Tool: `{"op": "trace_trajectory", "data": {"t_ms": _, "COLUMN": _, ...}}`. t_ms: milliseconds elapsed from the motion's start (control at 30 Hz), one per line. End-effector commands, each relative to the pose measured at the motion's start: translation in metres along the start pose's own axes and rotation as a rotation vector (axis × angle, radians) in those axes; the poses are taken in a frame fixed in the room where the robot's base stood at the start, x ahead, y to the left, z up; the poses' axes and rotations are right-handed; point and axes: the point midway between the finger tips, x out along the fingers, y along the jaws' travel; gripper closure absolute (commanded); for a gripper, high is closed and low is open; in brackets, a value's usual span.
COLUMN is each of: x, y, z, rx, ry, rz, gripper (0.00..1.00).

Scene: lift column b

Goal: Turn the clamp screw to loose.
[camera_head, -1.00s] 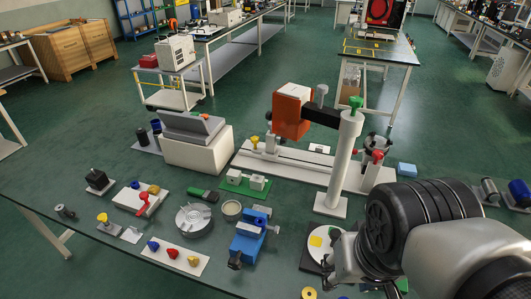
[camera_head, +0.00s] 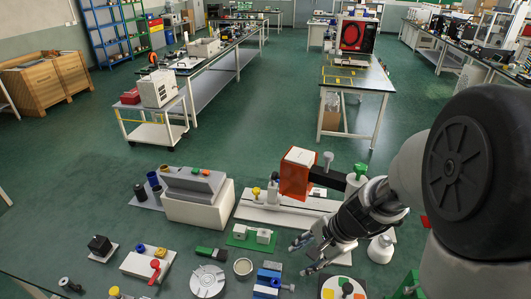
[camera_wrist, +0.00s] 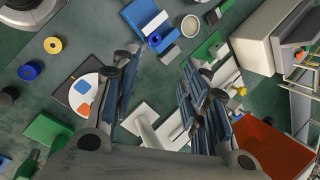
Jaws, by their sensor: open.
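The lift column stands right of centre in the head view, with a green knob (camera_head: 360,170) on top. A black arm (camera_head: 326,175) runs left from it to an orange block (camera_head: 296,172), and a grey knob (camera_head: 328,158) stands up from that arm. I cannot tell which knob is the clamp screw. My gripper (camera_head: 301,256) is open and empty, left of and nearer than the column, whose lower part my arm hides. In the wrist view my gripper (camera_wrist: 155,78) has its fingers wide apart; the orange block (camera_wrist: 262,145) lies lower right of them.
The blue vise (camera_head: 267,282) and a white disc plate (camera_head: 340,288) are near the front edge. A grey-white box (camera_head: 195,198) stands left. A white bottle-like thing (camera_head: 380,250) is right of my forearm. Several small parts lie at front left.

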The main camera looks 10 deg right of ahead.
Motion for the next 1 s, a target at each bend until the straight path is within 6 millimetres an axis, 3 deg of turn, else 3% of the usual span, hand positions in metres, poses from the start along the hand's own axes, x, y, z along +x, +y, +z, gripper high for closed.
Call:
{"op": "trace_trajectory", "data": {"t_ms": 200, "x": 0.031, "y": 0.013, "z": -0.047, "rx": 0.44, "ry": -0.016, "rz": 0.024, "gripper": 0.59}}
{"op": "trace_trajectory", "data": {"t_ms": 400, "x": 0.054, "y": 0.032, "z": -0.068, "rx": 0.653, "ry": -0.004, "rz": 0.042, "gripper": 0.59}}
{"op": "trace_trajectory", "data": {"t_ms": 667, "x": 0.08, "y": 0.038, "z": -0.072, "rx": 0.687, "ry": -0.001, "rz": 0.046, "gripper": 0.59}}
{"op": "trace_trajectory", "data": {"t_ms": 1000, "x": 0.152, "y": 0.042, "z": -0.071, "rx": 0.685, "ry": -0.001, "rz": 0.048, "gripper": 0.59}}
